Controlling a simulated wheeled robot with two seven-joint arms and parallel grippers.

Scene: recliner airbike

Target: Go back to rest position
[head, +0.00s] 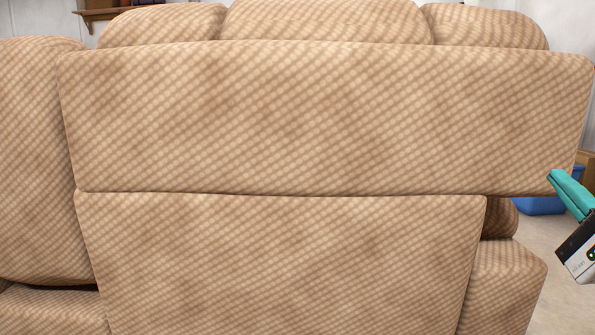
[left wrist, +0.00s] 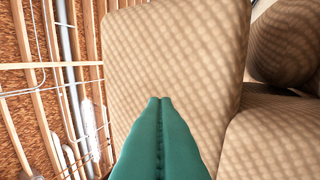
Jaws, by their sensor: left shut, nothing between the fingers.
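The recliner (head: 300,120) fills most of the head view, with tan checked fabric on its broad panels and cushions.
A blue bin (head: 538,206) stands on the pale floor (head: 560,250) at the right, beyond the recliner. A wooden shelf (head: 120,13) is on the back wall at the upper left. Wooden studs and white pipes (left wrist: 72,70) show at the left of the left wrist view.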

